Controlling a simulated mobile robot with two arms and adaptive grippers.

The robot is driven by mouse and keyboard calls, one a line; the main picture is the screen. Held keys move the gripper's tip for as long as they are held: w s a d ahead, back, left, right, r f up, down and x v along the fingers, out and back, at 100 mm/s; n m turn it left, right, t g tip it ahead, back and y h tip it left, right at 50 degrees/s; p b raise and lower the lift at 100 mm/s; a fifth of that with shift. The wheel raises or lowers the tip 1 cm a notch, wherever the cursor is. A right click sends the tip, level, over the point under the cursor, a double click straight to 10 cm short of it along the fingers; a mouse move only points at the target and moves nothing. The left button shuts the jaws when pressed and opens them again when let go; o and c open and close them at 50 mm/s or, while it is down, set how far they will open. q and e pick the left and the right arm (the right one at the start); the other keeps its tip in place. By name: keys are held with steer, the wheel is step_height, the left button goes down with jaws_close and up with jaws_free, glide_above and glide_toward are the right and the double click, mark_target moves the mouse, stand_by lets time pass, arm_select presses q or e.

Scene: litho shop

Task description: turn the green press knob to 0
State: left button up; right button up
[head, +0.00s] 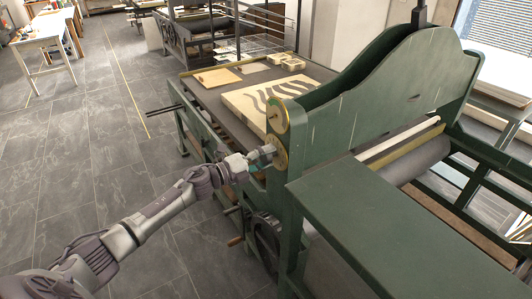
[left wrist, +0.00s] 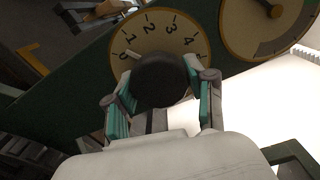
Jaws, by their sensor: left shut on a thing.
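The green press (head: 345,125) stands at centre right in the head view, with two brass dials on its near side, an upper one (head: 278,115) and a lower one (head: 281,155). My left gripper (head: 262,156) is at the lower dial. In the left wrist view, my left gripper (left wrist: 160,98) is shut on a round dark knob (left wrist: 161,78), a teal pad on each side. The dial behind it (left wrist: 150,42) shows 1 to 4 and a mark like 0 at its left. A pale pointer line shows near that mark; its exact alignment is unclear. The right gripper is out of view.
The press bed (head: 215,98) carries a pale block with dark wavy stripes (head: 265,100) and a flat board (head: 217,77). A second dial (left wrist: 268,20) is close beside the knob. A wooden-handled crank (head: 236,241) is below. The floor to the left is clear.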

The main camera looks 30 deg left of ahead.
arm_select(q)
steer(key=shift+n+p, duration=0.5)
steer(key=shift+n, duration=0.6)
steer(key=o, duration=1.2)
steer(key=shift+c, duration=0.2)
steer(key=v, duration=1.2)
steer(key=shift+a, duration=0.15)
